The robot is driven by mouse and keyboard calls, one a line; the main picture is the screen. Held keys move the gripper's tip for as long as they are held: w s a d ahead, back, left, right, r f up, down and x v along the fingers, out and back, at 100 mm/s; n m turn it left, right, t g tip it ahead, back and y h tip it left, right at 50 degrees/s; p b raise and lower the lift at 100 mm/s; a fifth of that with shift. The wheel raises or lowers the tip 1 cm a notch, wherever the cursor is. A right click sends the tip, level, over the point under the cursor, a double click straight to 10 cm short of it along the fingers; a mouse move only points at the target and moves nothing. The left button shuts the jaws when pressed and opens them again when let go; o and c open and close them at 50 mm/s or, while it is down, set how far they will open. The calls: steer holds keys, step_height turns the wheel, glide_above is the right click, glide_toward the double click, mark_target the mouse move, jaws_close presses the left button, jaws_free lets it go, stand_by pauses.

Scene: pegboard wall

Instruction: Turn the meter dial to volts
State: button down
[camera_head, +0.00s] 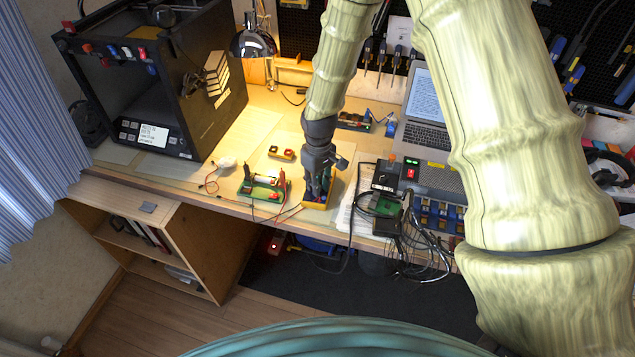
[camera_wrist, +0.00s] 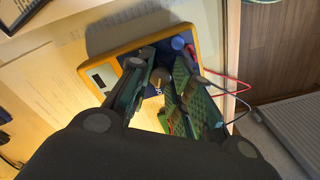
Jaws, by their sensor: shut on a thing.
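The meter (camera_head: 333,193) is a yellow-edged box with a dark blue face, lying on the desk near its front edge. The wrist view shows its yellow rim (camera_wrist: 113,52) and a small grey display (camera_wrist: 101,77). My gripper (camera_head: 318,192) points down over the meter. In the wrist view my gripper (camera_wrist: 160,82) has its green-padded fingers on either side of the small dark dial (camera_wrist: 159,76), shut on it. The fingers hide most of the dial and its markings, so I cannot read its setting.
A battery holder on a green base (camera_head: 262,188) with red and black leads stands left of the meter. Cables, a grey powered unit (camera_head: 432,178) and a laptop (camera_head: 428,105) are to the right. A black printer (camera_head: 150,90) stands left.

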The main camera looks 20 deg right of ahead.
steer(key=shift+m+p, duration=0.5)
steer(key=shift+m, duration=2.6)
steer(key=c, duration=1.3)
jaws_free()
steer(key=shift+o, duration=0.2)
steer(key=shift+r, duration=0.15)
step_height(320, 180, up, 12)
steer(key=shift+d, duration=0.15)
steer(key=shift+f, duration=0.2)
